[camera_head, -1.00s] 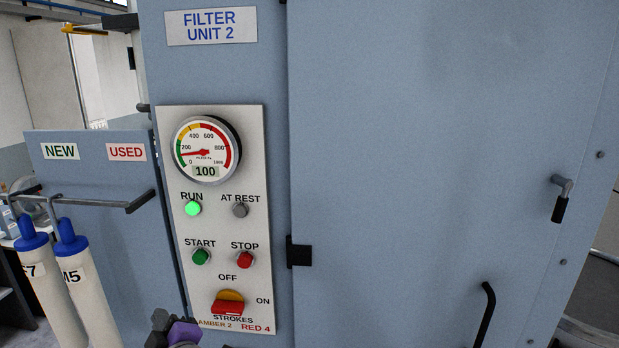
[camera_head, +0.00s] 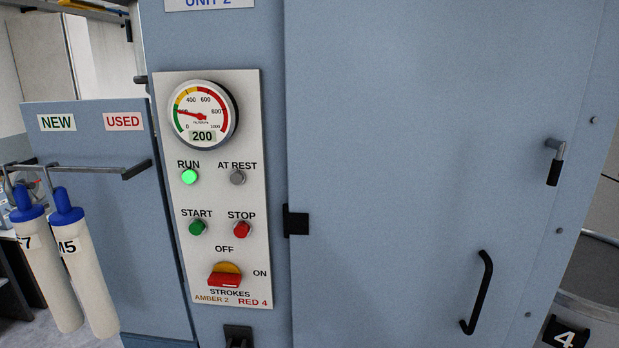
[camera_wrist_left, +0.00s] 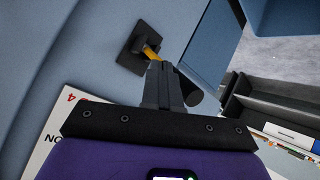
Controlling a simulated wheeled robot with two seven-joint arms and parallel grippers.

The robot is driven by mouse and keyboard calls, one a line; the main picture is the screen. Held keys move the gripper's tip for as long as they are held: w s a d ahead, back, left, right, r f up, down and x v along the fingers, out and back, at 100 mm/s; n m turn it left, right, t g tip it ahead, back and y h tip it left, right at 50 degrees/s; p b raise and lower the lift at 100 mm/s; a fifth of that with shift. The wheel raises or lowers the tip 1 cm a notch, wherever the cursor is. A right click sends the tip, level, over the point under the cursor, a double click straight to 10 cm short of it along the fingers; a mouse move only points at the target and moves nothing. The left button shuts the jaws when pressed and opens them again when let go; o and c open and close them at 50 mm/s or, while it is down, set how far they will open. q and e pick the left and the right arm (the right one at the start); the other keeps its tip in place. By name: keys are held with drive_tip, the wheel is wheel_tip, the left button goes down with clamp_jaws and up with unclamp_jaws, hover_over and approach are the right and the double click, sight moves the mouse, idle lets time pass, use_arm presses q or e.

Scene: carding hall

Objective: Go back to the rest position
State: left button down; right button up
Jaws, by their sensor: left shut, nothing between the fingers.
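My left gripper (camera_wrist_left: 165,88) shows in the left wrist view, its dark fingers shut with nothing seen between them. It is out of the head view. Beyond the fingertips, a black plate with a yellow part (camera_wrist_left: 128,50) is fixed to the blue cabinet. A dark rounded piece lies beside the fingers; I cannot tell what it belongs to. The white control panel (camera_head: 252,190) shows in the head view, with a gauge (camera_head: 202,114) reading 200, a lit green RUN lamp (camera_head: 189,177) and a red rotary switch (camera_head: 224,279). My right gripper is in neither view.
The cabinet door (camera_head: 420,150) fills the right, with a black handle (camera_head: 478,292) and a latch (camera_head: 554,162). At left, two pale filter sleeves with blue tops (camera_head: 80,265) hang from a rail (camera_head: 100,172). Dark shelving (camera_wrist_left: 265,105) stands right in the wrist view.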

use_arm(q)
drive_tip(key=s+d+f+m+g+h+b, duration=0.1)
drive_tip(key=s+d+f+g+h, duration=0.1)
drive_tip(key=s+f, duration=0.5)
drive_tip(key=s+d+f+m+g+h+b, duration=0.2)
drive_tip(key=s+d+f+g, duration=0.2)
drive_tip(key=s+f, duration=0.4)
drive_tip(key=s+d+f+m+g+h+b, duration=0.1)
drive_tip(key=s+d+f+g+h+b, duration=0.1)
drive_tip(key=s+f, duration=0.5)
wheel_tip(320, 180, down, 4)
drive_tip(key=shift+s+d+r+g, duration=0.1)
drive_tip(key=shift+s+d+g, duration=0.15)
drive_tip(key=shift+d+g, duration=0.5)
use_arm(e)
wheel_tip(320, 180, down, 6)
